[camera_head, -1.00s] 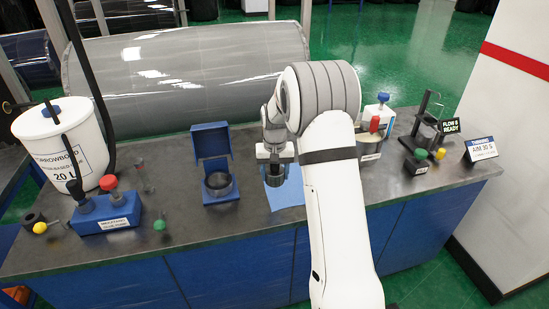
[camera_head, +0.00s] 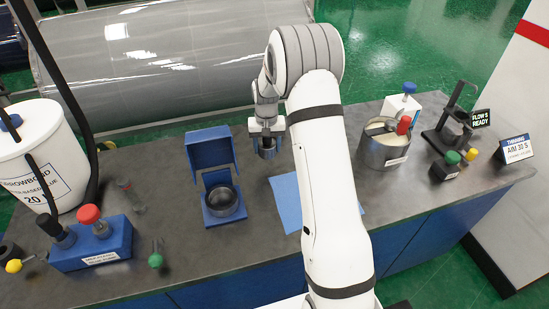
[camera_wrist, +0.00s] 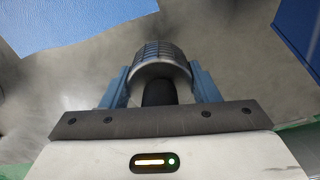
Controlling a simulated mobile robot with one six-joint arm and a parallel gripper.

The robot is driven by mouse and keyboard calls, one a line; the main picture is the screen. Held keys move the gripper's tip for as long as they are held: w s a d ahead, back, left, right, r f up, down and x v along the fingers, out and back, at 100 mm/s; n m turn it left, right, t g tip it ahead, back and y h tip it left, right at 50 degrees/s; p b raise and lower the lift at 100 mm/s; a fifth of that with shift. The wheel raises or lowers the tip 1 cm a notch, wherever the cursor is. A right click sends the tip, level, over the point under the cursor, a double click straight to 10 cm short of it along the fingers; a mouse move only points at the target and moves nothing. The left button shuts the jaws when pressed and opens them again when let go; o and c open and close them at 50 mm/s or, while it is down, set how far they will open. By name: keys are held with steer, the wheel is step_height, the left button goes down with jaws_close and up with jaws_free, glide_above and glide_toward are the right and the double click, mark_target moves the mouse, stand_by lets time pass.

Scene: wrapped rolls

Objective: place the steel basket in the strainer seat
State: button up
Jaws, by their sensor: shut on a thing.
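My gripper (camera_head: 267,135) is shut on the steel basket (camera_head: 267,153), which hangs below the fingers above the bench. In the wrist view the ribbed, silvery basket (camera_wrist: 160,57) sits between the two blue fingers, with a dark round part nearer the palm. A blue stand with a raised back box (camera_head: 211,148) and a dark round cup on its base (camera_head: 224,202) is left of my gripper. It looks like the strainer seat. The inside of the cup is dark, and I cannot make out its floor.
A blue cloth (camera_head: 289,203) lies on the bench below and right of the basket. A steel pot (camera_head: 384,147) stands to the right. A blue block with red and black knobs (camera_head: 92,245) and a white bucket (camera_head: 38,160) are at left. A grey roll (camera_head: 165,65) lies behind.

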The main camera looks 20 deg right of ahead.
steer(key=shift+f+p, duration=0.5)
steer(key=shift+f, duration=2.85)
steer(key=o, duration=1)
steer(key=shift+o, duration=0.2)
